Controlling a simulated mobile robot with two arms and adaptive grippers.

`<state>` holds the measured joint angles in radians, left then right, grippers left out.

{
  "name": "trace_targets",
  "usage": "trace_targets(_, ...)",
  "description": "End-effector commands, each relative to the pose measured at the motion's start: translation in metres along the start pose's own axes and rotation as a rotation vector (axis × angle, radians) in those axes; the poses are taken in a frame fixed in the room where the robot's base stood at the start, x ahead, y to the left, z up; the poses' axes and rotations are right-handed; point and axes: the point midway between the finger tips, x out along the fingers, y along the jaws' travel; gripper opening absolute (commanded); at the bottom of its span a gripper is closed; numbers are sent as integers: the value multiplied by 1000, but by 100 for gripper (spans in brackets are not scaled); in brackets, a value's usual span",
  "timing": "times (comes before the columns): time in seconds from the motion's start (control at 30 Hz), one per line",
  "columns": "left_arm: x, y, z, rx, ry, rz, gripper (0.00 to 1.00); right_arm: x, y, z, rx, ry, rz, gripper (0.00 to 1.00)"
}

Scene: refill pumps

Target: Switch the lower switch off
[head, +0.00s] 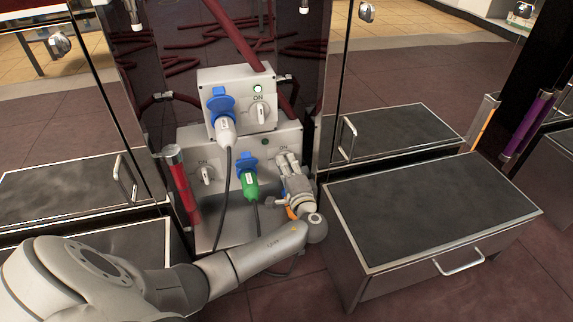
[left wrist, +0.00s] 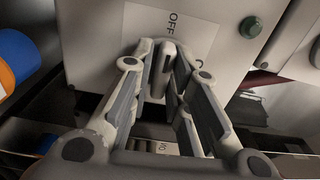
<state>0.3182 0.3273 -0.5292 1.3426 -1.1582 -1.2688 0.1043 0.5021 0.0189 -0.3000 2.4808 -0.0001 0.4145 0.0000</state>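The lower grey switch box (head: 222,225) stands under a smaller upper box (head: 240,80). My left gripper (head: 286,160) is at the lower box's right-hand switch, under an "ON" label, and hides most of it in the head view. In the left wrist view the switch knob (left wrist: 163,72) is between the fingertips of this gripper (left wrist: 164,62), with the word "OFF" on the plate beside it. The fingers look apart, with narrow gaps beside the knob; contact is unclear. The lower box's lamp (left wrist: 250,27) looks dark green and unlit. My right gripper is not in view.
The upper box has a lit green lamp (head: 258,89), a knob (head: 261,113) and a white plug (head: 225,130). The lower box has another knob (head: 207,175) and a green plug (head: 249,184). Cables hang in front. A dark-topped drawer unit (head: 430,210) stands at right.

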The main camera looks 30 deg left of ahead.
Motion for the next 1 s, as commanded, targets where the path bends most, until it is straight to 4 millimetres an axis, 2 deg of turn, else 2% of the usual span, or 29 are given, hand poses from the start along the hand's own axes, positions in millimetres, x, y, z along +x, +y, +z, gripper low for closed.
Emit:
trace_targets(0.03, 0, 1, 0, 1, 0, 1, 27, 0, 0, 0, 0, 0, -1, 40)
trace_targets(0.1, 0, 0, 0, 1, 0, 0, 34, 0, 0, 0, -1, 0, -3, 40)
trace_targets(0.47, -2, -1, 0, 2, 0, -2, 34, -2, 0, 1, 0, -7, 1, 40)
trace_targets(0.57, -14, 0, 0, 3, 0, 0, 34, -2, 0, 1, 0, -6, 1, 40)
trace_targets(0.9, -84, 1, 0, 1, 1, 2, 34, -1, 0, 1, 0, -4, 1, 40)
trace_targets(1.0, -101, 0, 0, 1, 0, 1, 34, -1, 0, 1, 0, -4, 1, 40)
